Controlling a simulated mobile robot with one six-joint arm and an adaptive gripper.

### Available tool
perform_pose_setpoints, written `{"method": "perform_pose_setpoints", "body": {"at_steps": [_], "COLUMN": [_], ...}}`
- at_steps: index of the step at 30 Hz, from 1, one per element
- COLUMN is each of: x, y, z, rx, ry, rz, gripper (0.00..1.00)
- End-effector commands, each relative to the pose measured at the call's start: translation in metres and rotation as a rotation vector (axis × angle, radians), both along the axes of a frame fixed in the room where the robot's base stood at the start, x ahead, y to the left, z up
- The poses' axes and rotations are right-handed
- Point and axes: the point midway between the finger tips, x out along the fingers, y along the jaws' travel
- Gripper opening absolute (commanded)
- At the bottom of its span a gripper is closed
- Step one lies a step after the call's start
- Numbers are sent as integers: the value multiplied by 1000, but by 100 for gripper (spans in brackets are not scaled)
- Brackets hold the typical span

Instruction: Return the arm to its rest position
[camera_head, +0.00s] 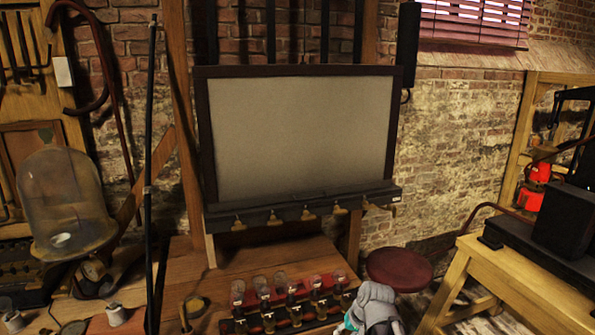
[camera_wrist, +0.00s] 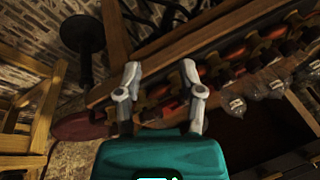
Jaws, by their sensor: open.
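My gripper (camera_head: 374,308) shows at the bottom of the head view, grey with a bit of teal, just right of the jar rack. In the wrist view my gripper (camera_wrist: 161,70) has its two grey fingers spread apart with nothing held between them. The rack (camera_head: 226,326) holds several small glass jars (camera_head: 281,279) in rows on the wooden bench (camera_head: 285,250). In the wrist view the rack lies beyond the fingers, with jars (camera_wrist: 237,104) to their right. The gap between gripper and rack is hard to judge.
A large framed panel (camera_head: 300,135) stands behind the rack. A round dark red stool (camera_head: 399,268) is just right of my gripper. A wooden table (camera_head: 520,285) with black equipment stands at right. A glass dome (camera_head: 62,195) and a thin black pole (camera_head: 149,180) are at left.

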Motion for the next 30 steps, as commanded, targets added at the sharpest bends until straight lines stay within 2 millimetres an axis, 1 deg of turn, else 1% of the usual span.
{"method": "perform_pose_setpoints", "body": {"at_steps": [1,3,6,9,14,30], "x": [-18,-36,-56,-69,-77,-76], "y": [-5,-13,-24,-32,-38,-38], "z": [-4,-8,-11,-12,-13,-12], "rx": [-52,-125,-209,-265,-303,-302], "ry": [38,88,149,190,216,215], "rz": [19,37,54,63,66,66], "gripper": [50,50,50,50,50,50]}}
